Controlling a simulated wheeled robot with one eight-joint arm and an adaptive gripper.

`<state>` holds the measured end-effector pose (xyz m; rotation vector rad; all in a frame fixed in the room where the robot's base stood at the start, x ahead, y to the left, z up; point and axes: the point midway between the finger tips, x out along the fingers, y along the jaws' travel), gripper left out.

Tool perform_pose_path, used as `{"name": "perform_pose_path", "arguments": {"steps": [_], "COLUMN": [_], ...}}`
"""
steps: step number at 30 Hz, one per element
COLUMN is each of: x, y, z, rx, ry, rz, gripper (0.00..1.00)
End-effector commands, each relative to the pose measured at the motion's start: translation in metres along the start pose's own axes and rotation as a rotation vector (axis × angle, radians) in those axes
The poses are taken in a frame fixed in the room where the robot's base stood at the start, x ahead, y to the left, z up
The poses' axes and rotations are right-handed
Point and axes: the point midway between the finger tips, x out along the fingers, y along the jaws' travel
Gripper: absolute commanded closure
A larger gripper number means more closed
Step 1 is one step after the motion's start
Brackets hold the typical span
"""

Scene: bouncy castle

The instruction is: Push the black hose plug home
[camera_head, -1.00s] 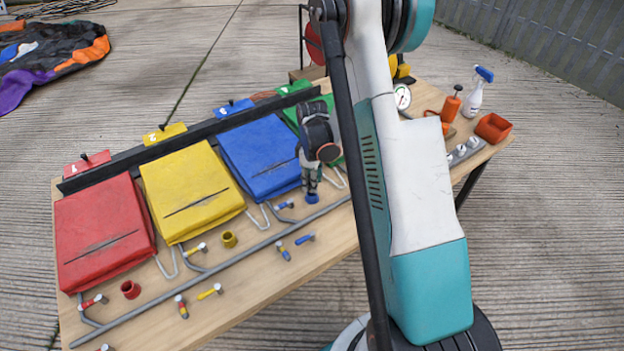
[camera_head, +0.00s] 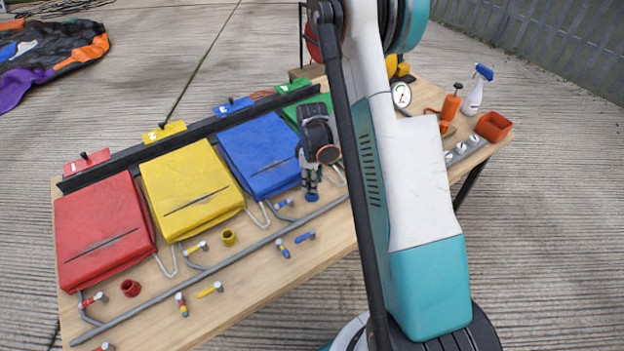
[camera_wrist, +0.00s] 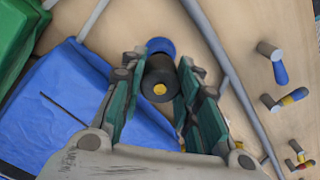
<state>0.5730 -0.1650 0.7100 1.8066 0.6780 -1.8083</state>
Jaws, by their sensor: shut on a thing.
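The black hose plug (camera_wrist: 160,86) is a dark cylinder with a yellow dot on its near end. It sits between the fingers of my gripper (camera_wrist: 158,66), which is shut on it. A blue collar (camera_wrist: 160,46) shows just beyond the plug's far end in the wrist view. In the head view my gripper (camera_head: 311,185) points down over this collar (camera_head: 312,197) near the blue bag's front right corner. The plug itself is hidden by my gripper there. I cannot tell how deep the plug sits in the collar.
Blue (camera_head: 262,157), yellow (camera_head: 190,190) and red (camera_head: 103,232) bags lie left of my gripper. A grey pipe (camera_head: 205,274) runs along the table's front. Yellow (camera_head: 229,238) and red (camera_head: 131,288) cups and small valves stand nearby. A spray bottle (camera_head: 477,88) stands far right.

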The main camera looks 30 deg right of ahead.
Motion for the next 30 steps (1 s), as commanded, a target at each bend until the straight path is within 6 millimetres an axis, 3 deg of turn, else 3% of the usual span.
{"name": "perform_pose_path", "arguments": {"steps": [30], "x": [0.01], "y": [0.0], "z": [0.0], "rx": [0.0], "ry": [0.0], "rz": [0.0], "gripper": [0.94]}}
